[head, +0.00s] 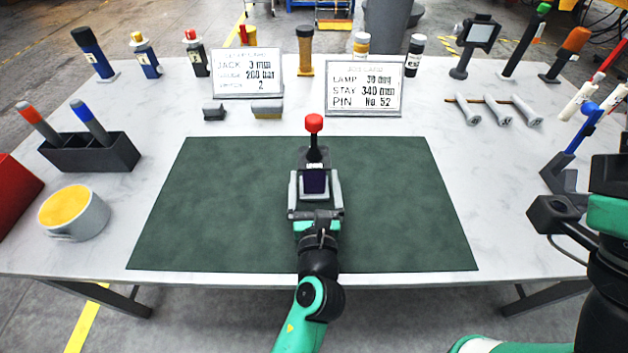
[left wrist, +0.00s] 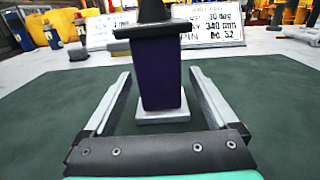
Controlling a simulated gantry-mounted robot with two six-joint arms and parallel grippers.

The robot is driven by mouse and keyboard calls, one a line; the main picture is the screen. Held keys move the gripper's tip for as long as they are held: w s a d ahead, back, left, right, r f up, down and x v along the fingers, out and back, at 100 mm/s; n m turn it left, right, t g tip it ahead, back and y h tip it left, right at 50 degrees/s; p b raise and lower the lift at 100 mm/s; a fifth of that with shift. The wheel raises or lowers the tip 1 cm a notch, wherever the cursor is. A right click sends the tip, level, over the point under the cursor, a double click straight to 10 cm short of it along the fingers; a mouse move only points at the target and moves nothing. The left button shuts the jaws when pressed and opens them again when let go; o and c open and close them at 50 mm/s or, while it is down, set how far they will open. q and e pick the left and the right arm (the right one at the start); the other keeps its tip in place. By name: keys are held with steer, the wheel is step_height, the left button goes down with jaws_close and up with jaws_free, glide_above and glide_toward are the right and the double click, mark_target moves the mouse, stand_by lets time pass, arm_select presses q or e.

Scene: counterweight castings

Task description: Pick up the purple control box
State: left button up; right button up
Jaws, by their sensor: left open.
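The purple control box (head: 316,182) stands upright on the dark green mat (head: 225,205), near its middle. It has a black top with a black stem and a red knob above. In the left wrist view the purple box (left wrist: 162,82) fills the centre, with a pale base on the mat. My left gripper (head: 315,176) is open, with one finger on each side of the box. Gaps show beside the box in the left wrist view. The gripper hides the lower box in the head view. My right arm shows at the right edge, but its fingers do not show.
A dark holder (head: 90,153) with two pens and a yellow-topped mug (head: 75,212) stand left. Several bottles and tools line the back. The mat around the box is clear.

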arm_select(q)
steer(key=shift+w, duration=0.6)
steer(key=shift+s, duration=0.1)
steer(key=shift+c, duration=0.4)
jaws_close()
steer(key=shift+r, duration=0.15)
